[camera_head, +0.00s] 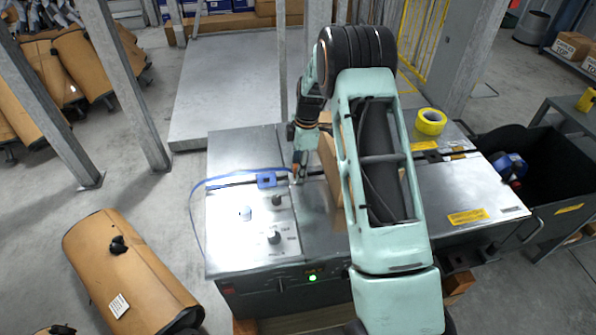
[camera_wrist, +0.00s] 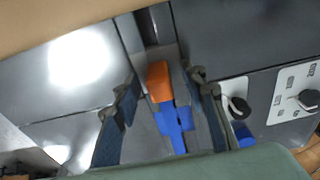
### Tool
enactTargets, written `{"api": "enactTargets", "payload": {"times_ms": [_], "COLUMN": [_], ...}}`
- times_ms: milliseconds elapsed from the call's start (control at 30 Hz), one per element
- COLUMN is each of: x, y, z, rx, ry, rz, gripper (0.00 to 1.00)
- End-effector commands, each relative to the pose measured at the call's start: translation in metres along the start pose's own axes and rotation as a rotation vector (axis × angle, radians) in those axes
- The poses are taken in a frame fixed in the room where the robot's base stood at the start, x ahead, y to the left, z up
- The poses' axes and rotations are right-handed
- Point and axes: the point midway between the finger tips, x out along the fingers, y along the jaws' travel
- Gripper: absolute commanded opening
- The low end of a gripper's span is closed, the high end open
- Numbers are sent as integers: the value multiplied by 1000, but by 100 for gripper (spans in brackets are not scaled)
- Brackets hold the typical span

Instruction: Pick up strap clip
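My gripper (camera_wrist: 165,88) is open, its two dark fingers apart and pointing down at the metal table top. Between the fingers in the wrist view is a small piece with an orange top (camera_wrist: 158,82) and a blue lower part (camera_wrist: 174,124), which may be the strap clip. Gaps show on both sides of it. In the head view my gripper (camera_head: 298,168) is low over the slot, with a bit of orange at its fingers. A blue clip-like block (camera_head: 266,181) lies on the blue strap (camera_head: 225,176), just left of my gripper.
The steel strapping table (camera_head: 225,235) has two dark knobs (camera_head: 277,200) on its panel. A cardboard box (camera_head: 329,160) stands close right of my gripper, partly behind my arm. A yellow tape roll (camera_head: 430,121) sits at the right. A black bin (camera_head: 545,160) stands beyond.

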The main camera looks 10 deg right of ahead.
Motion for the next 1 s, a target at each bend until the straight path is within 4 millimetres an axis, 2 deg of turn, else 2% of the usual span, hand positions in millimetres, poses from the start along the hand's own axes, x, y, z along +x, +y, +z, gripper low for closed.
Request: {"api": "enactTargets", "payload": {"times_ms": [233, 567, 867, 1000], "x": [2, 2, 0, -8], "y": [0, 0, 1, 1], "z": [0, 0, 0, -1], "rx": [-1, 0, -1, -1], "ry": [0, 0, 0, 0], "rz": [1, 1, 2, 3], "gripper": [37, 1, 0, 0]}}
